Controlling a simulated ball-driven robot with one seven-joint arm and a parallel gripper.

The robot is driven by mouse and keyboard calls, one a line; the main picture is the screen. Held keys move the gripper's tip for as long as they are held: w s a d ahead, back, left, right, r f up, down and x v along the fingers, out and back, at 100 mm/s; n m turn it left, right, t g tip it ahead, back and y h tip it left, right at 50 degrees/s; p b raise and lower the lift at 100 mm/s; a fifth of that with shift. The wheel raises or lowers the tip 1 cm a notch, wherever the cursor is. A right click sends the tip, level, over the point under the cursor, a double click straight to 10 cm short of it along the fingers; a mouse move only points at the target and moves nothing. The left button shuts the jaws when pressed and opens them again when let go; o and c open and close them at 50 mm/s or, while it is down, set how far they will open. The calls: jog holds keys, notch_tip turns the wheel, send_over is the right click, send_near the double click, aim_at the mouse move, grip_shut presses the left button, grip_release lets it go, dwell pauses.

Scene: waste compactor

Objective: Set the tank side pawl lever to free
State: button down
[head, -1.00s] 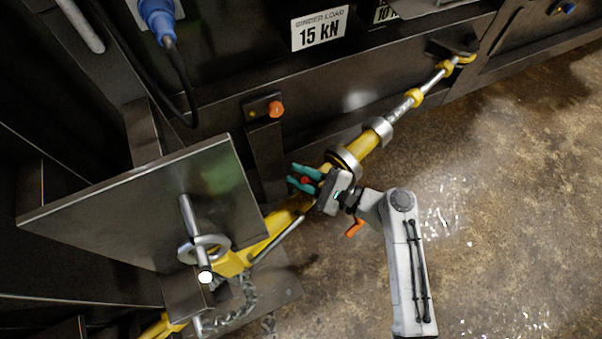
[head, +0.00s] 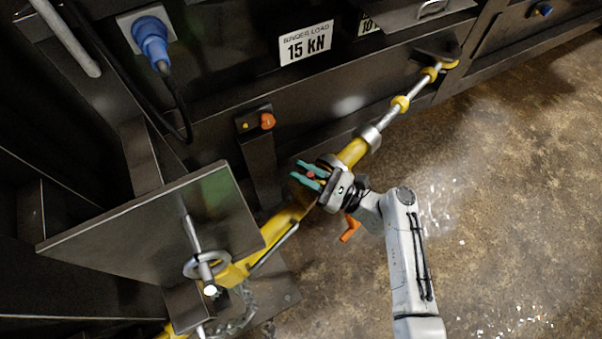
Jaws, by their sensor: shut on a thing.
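The yellow load binder (head: 285,219) runs diagonally from lower left to upper right along the dark machine side. My gripper (head: 308,175) is at its middle, beside the silver collar. Its teal fingers are shut on a small red knob (head: 310,174), which appears to be the tip of the pawl lever. The lever's stem and pawl are hidden behind the fingers and gripper body, so I cannot tell its setting. An orange lever-like piece (head: 350,229) shows just below the gripper; what it joins to is hidden.
A dark steel plate (head: 150,225) with a shackle pin (head: 204,264) and chain stands at left. An orange knob (head: 267,121) sits on a bracket above the binder. A blue plug (head: 152,38) with cable hangs upper left. Wet floor at right is open.

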jog(key=shift+w+d+m, duration=0.15)
jog(key=shift+m, duration=0.25)
jog(key=c, duration=1.1)
grip_release()
jog(key=v, duration=1.1)
